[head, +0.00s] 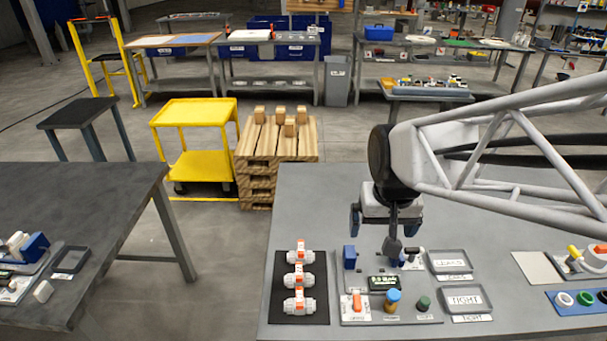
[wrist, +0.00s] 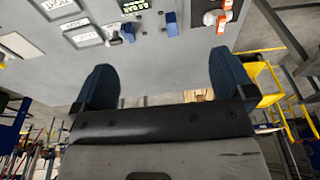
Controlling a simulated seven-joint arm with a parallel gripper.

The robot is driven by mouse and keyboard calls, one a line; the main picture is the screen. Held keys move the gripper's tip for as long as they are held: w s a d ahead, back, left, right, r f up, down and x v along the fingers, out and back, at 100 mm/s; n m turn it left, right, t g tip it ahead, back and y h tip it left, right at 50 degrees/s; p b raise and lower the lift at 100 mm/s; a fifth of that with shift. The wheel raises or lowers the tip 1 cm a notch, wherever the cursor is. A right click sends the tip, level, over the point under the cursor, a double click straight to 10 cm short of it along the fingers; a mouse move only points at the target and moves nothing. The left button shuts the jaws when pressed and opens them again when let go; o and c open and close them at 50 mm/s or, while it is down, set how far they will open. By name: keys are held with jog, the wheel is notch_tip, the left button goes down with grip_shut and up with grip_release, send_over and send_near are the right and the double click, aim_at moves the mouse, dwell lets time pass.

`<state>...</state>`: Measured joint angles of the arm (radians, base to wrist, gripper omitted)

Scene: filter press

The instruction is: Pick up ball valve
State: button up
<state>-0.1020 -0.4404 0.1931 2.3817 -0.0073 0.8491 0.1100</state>
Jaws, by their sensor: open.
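Three white ball valves with orange handles stand in a column on a black mat (head: 284,313) on the grey table: a far one (head: 300,256), a middle one (head: 299,281) and a near one (head: 299,305). Another orange-handled white valve (head: 356,304) sits on the grey test fixture to their right. My gripper (head: 384,222) is above the table, behind the fixture and to the right of the mat, apart from the valves. In the wrist view its blue fingers (wrist: 163,80) are spread wide with nothing between them. Part of a valve (wrist: 210,18) shows at the top right there.
The fixture has a display (head: 383,283), a blue-capped post (head: 393,300), a green knob (head: 423,303) and a blue block (head: 349,256). Trays labelled LEAKS (head: 450,262) and TIGHT (head: 461,298) lie to its right. The table left of my gripper, behind the mat, is clear.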

jog(key=w+a+f+g, duration=0.1)
jog(key=w+a+f, duration=0.65)
jog(key=w, duration=0.25)
send_over(301, 247)
jog(key=shift+g, duration=0.4)
jog(key=f, duration=1.1)
jog(key=shift+s+d+f, duration=0.2)
jog(key=shift+s+f, duration=0.05)
jog(key=shift+w+a+f, duration=0.15)
jog(key=shift+a+f, duration=0.15)
jog(key=shift+f, duration=0.2)
jog(key=shift+f, duration=1.25)
jog(key=shift+f, duration=0.15)
jog(key=shift+w+f, duration=0.15)
jog(key=shift+f, duration=2.3)
